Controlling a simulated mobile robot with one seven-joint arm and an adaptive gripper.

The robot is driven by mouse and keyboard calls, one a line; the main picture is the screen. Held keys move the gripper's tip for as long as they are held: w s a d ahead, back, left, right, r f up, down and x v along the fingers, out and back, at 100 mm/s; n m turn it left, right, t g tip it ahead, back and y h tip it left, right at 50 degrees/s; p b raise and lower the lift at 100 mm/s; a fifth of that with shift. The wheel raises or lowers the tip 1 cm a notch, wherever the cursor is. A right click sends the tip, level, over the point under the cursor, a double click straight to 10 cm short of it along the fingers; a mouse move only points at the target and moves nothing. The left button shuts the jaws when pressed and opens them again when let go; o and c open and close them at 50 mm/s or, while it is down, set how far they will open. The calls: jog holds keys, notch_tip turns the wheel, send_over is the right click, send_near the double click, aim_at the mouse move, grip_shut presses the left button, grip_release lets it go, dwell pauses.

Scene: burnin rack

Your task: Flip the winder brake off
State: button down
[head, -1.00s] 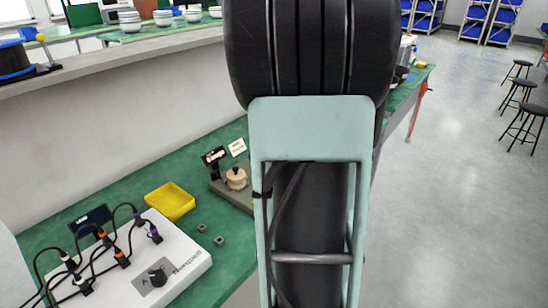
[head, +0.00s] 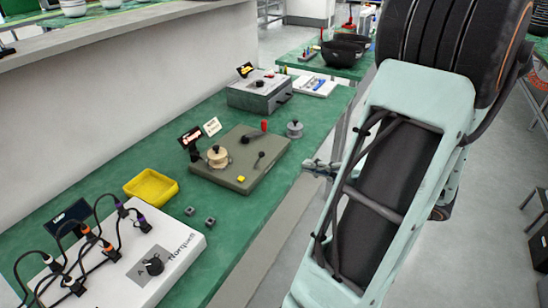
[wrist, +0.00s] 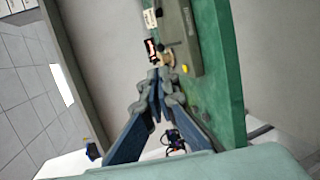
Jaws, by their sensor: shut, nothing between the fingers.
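The winder is an olive-green board (head: 215,173) on the green bench in the head view. It carries a tan wooden spool (head: 218,156), a black crank with a red knob (head: 264,125), a small black lever (head: 259,158) and a yellow button (head: 241,179). I cannot tell for certain which part is the brake; the small lever is a likely one. My gripper (head: 318,168) is right of the board, apart from it, past the bench edge. In the wrist view my gripper (wrist: 157,76) has its fingertips together and empty; part of the board (wrist: 183,40) shows beyond them.
A white box with cables (head: 165,255) and a yellow tray (head: 151,187) stand left of the winder. A grey metal knob (head: 294,129) and a grey box (head: 260,94) are behind it. Small signs stand at the board's back left.

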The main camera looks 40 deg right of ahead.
aim_at(263, 154)
jog(key=b+x, duration=0.3)
jog(key=x, duration=1.1)
jog(key=shift+d+f, duration=0.1)
jog(key=shift+w+r+g+p, duration=0.15)
jog(key=shift+r+g+p, duration=0.15)
jog(key=shift+p, duration=0.5)
